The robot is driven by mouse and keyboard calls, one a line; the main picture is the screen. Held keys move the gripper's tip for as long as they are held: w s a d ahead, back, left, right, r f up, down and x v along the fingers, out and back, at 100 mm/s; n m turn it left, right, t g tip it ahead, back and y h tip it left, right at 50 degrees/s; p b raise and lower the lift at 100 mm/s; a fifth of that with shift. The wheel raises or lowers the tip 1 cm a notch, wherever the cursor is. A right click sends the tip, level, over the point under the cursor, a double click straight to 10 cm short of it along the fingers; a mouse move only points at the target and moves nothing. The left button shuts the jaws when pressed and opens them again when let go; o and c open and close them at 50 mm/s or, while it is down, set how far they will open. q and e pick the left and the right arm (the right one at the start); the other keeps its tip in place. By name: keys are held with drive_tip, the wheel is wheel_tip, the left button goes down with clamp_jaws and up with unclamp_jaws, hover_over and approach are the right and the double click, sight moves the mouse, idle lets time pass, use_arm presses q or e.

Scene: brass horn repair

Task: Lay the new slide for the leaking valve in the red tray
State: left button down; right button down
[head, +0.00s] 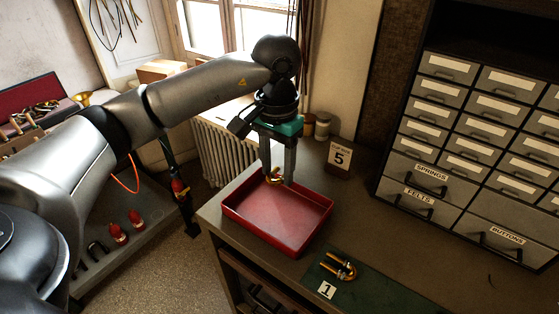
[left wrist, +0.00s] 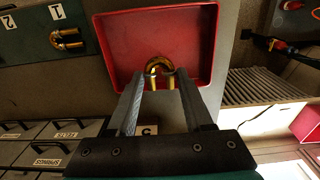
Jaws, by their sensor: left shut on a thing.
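My left gripper (head: 277,181) is shut on a small U-shaped brass slide (head: 272,176). In the left wrist view the gripper (left wrist: 158,84) points at the tray, with the curved end of the slide (left wrist: 159,65) showing beyond its fingertips. The red tray (head: 262,243) stands on the bench near its left corner. The held slide appears over the back part of the tray; its exact height above the floor is hard to tell. The tray floor (left wrist: 120,40) looks empty. My right gripper is not in view.
Another brass slide (head: 338,267) lies on a green mat (head: 375,288) by a card marked 1 (head: 326,290). A card marked 5 (head: 340,157) and small jars (head: 322,127) stand behind the tray. A drawer cabinet (head: 478,140) fills the right.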

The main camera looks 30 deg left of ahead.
use_arm(q)
drive_tip(key=shift+d+f+b, duration=0.1)
drive_tip(key=shift+f+b, duration=2.15)
drive_tip(key=shift+f, duration=2.2)
drive_tip(key=shift+c, duration=1.1)
unclamp_jaws()
drive_tip(key=shift+w+r, duration=0.1)
drive_tip(key=shift+r, duration=0.45)
wheel_tip(320, 180, up, 7)
drive_tip(key=b, duration=0.1)
wheel_tip(320, 180, up, 6)
hover_over(279, 210)
drive_tip(key=shift+r+p, duration=0.5)
drive_tip(key=shift+r, duration=0.1)
